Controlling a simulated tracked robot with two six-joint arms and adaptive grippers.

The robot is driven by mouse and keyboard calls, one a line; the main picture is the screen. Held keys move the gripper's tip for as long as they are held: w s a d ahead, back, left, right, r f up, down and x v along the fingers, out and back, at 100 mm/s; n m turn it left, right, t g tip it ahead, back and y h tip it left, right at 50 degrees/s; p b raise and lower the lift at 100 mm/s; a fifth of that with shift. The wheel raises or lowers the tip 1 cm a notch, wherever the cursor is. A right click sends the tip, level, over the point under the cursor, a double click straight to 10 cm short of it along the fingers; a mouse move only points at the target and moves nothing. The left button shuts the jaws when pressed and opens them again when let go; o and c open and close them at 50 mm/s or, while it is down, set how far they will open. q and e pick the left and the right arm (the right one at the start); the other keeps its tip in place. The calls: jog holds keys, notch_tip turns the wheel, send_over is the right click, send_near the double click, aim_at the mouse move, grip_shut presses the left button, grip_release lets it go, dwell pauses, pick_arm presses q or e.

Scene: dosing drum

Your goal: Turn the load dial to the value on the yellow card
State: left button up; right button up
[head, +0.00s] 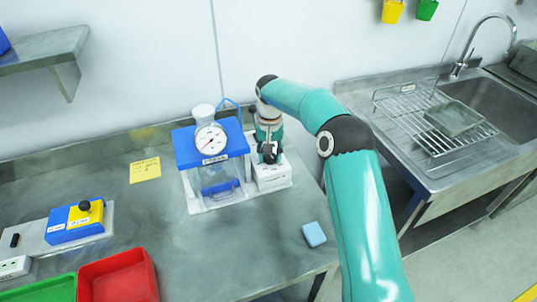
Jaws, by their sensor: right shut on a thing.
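The yellow card (145,170) lies on the steel bench left of the dosing machine; its handwriting is too small to read. The machine has a blue top (184,152), a round white gauge (210,140) with a needle, and a clear chamber below. A white box (271,178) with a label adjoins it on the right. My right gripper (268,155) points down at the top of this box and is shut on the load dial, which the fingers mostly hide. The dial's setting cannot be read. My left gripper is not in view.
A blue and yellow box with a black knob (84,206) stands at the left. A red tray (120,278) and a green tray (42,291) are at the front left. A light blue sponge (314,234) lies near the bench's right edge. A sink with a rack (430,110) is at right.

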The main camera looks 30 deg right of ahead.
aim_at(270, 155)
jog(key=shift+w+m, duration=0.1)
jog(key=shift+m, duration=2.2)
jog(key=shift+r, duration=0.1)
jog(key=o, duration=1.1)
jog(key=shift+o, duration=0.2)
notch_tip(270, 155, up, 12)
